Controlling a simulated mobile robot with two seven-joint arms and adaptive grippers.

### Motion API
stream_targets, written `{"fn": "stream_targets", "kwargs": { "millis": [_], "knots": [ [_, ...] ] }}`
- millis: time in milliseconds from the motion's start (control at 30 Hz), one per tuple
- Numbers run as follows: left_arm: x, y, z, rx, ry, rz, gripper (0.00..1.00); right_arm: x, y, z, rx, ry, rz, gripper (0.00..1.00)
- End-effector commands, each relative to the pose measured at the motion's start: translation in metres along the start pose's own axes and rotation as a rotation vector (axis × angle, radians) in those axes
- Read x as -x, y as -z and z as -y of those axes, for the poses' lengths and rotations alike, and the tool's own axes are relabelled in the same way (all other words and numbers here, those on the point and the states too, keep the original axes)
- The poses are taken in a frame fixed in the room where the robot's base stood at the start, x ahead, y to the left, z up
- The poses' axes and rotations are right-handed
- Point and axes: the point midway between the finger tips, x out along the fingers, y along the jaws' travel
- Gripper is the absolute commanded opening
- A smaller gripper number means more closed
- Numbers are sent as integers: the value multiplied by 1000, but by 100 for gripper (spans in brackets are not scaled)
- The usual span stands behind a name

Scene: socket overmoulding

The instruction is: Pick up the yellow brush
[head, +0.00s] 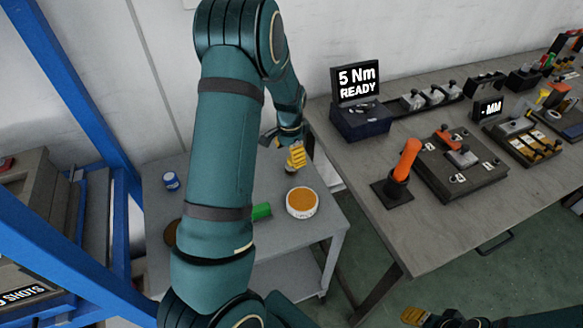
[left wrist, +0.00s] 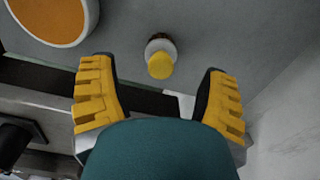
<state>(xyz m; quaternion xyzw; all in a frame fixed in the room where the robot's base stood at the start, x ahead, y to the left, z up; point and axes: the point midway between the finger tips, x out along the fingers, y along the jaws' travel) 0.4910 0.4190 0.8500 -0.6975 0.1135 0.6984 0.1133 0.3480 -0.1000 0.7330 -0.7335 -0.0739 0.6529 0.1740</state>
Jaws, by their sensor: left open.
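The yellow brush (left wrist: 160,66) shows in the left wrist view as a yellow round end with a pale collar and a dark brown part behind it. It seems to stand on the grey surface, seen nearly end-on. My left gripper (left wrist: 156,72) is open, with one yellow finger to each side of the brush and visible gaps between. In the head view my left gripper (head: 296,157) is over the far right part of the small grey table, and the brush cannot be made out there. My right gripper (head: 430,317) is partly in view at the bottom edge.
A white dish with orange contents (head: 302,203) stands close to the left gripper, beside a green block (head: 262,212). A blue can (head: 171,182) stands at the left of the small table (head: 318,229). The larger bench (head: 360,155) adjoins on the right, with several fixtures.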

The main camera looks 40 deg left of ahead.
Motion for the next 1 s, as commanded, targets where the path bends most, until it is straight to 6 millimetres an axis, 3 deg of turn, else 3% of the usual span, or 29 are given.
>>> {"fn": "stream_targets", "kwargs": {
  "millis": [100, 367, 633, 900, 933, 1000],
  "knots": [
    [-14, 0, 0, 1, -1, 1, 75, -4, 0, -1, 0, 0, -2, 47],
    [-28, 1, 1, 1, 0, 0, 75, -7, 1, -2, 1, 0, -4, 47],
    [-66, 4, 1, 1, -1, 1, 75, -18, 2, -7, 2, 0, -9, 47],
    [-69, 4, 2, 1, 1, -2, 75, -18, 2, -6, 2, 0, -10, 47],
    [-69, 4, 2, 1, 0, -2, 73, -18, 2, -6, 2, 0, -10, 47],
    [-69, 4, 2, 1, 0, -2, 48, -18, 2, -6, 2, 0, -10, 47]
  ]
}}
